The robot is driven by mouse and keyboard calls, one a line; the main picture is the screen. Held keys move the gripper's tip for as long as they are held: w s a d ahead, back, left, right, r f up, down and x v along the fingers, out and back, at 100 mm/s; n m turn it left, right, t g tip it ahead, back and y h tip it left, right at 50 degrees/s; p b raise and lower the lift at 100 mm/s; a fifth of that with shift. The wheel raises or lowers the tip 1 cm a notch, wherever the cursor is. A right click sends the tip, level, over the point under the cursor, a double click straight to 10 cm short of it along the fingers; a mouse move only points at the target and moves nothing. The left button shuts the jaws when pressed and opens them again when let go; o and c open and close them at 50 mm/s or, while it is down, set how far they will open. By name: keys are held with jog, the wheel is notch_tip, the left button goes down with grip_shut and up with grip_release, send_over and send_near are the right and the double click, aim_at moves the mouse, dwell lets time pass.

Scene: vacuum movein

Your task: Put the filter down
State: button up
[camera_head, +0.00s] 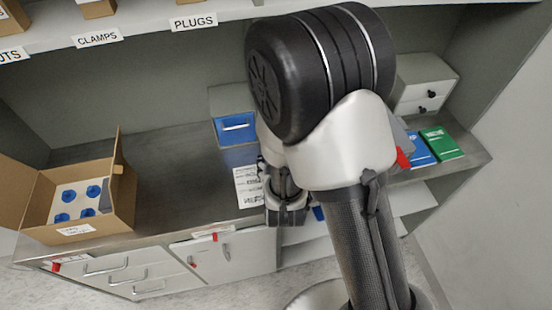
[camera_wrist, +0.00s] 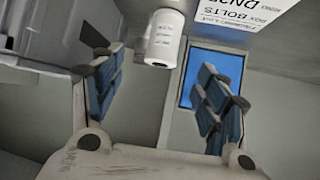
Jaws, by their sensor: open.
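A white cylinder (camera_wrist: 164,38) with dark print, which I take for the filter, shows at the top of the wrist view. It lies ahead of my gripper (camera_wrist: 165,76), between the lines of its two fingers, with clear gaps on both sides. The blue-padded fingers are spread wide and hold nothing. The wrist picture looks upside down, with the lettering inverted. In the head view my gripper (camera_head: 287,208) is at the front of the counter, partly covered by my own arm. I cannot make out the cylinder there.
A printed sheet (camera_head: 248,187) lies beside my gripper. A box with a blue front (camera_head: 236,129) stands behind. An open carton (camera_head: 122,205) with blue-capped items is at left; green (camera_head: 441,142) and blue books lie at right. The counter between carton and sheet (camera_head: 180,190) is clear.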

jog(key=x, duration=0.7)
jog(key=shift+b, duration=0.4)
jog(key=x, duration=0.2)
jog(key=b+x, duration=0.1)
jog(key=x, duration=0.2)
jog(key=shift+a+f+b, duration=0.25)
jog(key=shift+f+b, duration=0.05)
jog(key=shift+c, duration=0.3)
jog(key=c, duration=1.3)
jog(key=shift+r, duration=0.1)
